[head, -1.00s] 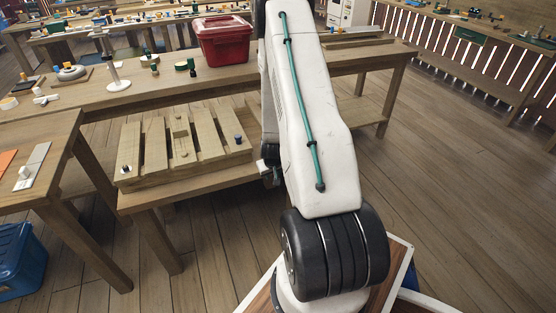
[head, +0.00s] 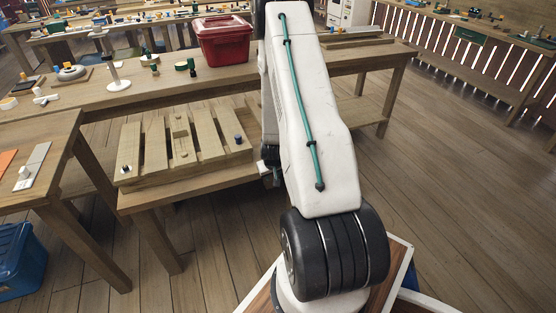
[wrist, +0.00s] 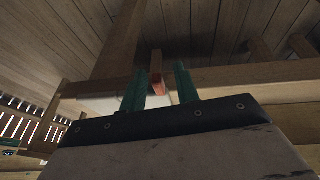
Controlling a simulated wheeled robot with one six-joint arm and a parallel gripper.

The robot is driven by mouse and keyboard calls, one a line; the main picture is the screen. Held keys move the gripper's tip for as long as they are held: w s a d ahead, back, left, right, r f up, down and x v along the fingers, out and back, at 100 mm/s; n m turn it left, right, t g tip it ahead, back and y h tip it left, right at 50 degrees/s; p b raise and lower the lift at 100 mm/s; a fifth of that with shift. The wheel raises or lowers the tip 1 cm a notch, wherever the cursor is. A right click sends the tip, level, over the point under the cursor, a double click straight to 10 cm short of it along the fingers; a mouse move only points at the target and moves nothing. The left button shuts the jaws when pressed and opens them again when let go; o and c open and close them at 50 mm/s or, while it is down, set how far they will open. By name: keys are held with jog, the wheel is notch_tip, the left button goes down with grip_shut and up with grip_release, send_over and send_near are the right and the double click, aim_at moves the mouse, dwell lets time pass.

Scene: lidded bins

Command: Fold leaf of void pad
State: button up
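No thing in view is clearly marked as the void pad. A flat grey plate (head: 38,157) with a white knob lies on the left table in the head view, beside an orange sheet (head: 6,160); I cannot tell whether it is the pad. In the wrist view my gripper (wrist: 160,83) has its two green fingers apart. A reddish-brown piece (wrist: 156,72) shows in the gap between them, seemingly beyond the fingertips, with space on both sides. In the head view my arm hides most of my gripper.
A slatted wooden rack (head: 155,150) stands on a low bench at centre left. A red lidded bin (head: 223,42) stands on the long table (head: 130,95) behind. A blue bin (head: 20,262) is on the floor at left. The floor at right is clear.

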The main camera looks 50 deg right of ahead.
grip_shut()
jog(key=shift+r+t+y, duration=0.5)
jog(key=shift+r+y, duration=0.1)
jog(key=shift+y, duration=0.2)
jog(key=shift+o, duration=0.2)
grip_release()
jog(key=shift+s, duration=0.1)
